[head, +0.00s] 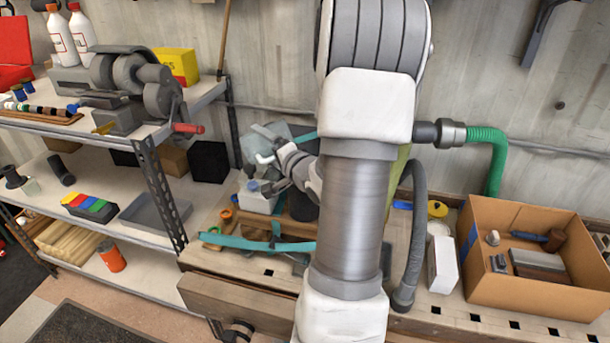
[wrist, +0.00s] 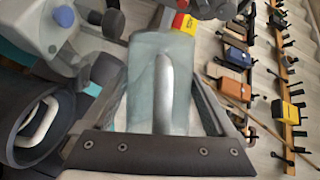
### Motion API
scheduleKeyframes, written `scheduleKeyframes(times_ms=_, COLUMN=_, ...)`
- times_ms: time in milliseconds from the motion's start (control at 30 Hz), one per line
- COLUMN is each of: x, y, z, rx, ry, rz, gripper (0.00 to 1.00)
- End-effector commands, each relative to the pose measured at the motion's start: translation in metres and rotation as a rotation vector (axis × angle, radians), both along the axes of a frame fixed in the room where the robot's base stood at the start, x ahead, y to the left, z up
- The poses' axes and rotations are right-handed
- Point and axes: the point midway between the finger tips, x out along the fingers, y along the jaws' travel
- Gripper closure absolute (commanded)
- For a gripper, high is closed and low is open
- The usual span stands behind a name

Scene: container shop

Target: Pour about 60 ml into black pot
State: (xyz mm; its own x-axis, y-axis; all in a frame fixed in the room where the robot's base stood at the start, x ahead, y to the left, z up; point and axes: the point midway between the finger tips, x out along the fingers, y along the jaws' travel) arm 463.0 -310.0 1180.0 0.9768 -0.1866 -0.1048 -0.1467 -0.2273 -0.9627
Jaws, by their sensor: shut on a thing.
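My gripper (head: 287,165) is shut on a pale, translucent grey-green container (wrist: 150,65), which also shows in the head view (head: 270,138). It is held above the bench and looks tilted. In the wrist view the container lies between the two fingers of my gripper (wrist: 160,100). The black pot (wrist: 25,108) is at the left of the wrist view, its open mouth showing. A pale loop shows across its mouth; I cannot tell what it is. In the head view my arm hides much of this area. The liquid level and any stream cannot be made out.
A white jug with a blue cap (head: 258,200) stands close below my gripper. Teal strips (head: 258,243) lie at the bench front. A white box (head: 442,264) and a cardboard box (head: 535,280) with tools are at right. A loaded shelf (head: 100,220) stands left.

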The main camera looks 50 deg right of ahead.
Motion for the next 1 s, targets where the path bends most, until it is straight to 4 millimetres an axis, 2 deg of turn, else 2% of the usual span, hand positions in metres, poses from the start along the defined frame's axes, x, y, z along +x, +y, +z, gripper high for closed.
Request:
scheduleKeyframes(times_ms=400, x=-0.0048, y=-0.0078, z=-0.0016, rx=0.066, ry=-0.043, rz=0.0, gripper=0.76)
scheduleKeyframes(times_ms=1000, x=-0.0028, y=-0.0024, z=-0.002, rx=0.083, ry=-0.054, rz=-0.001, gripper=0.76)
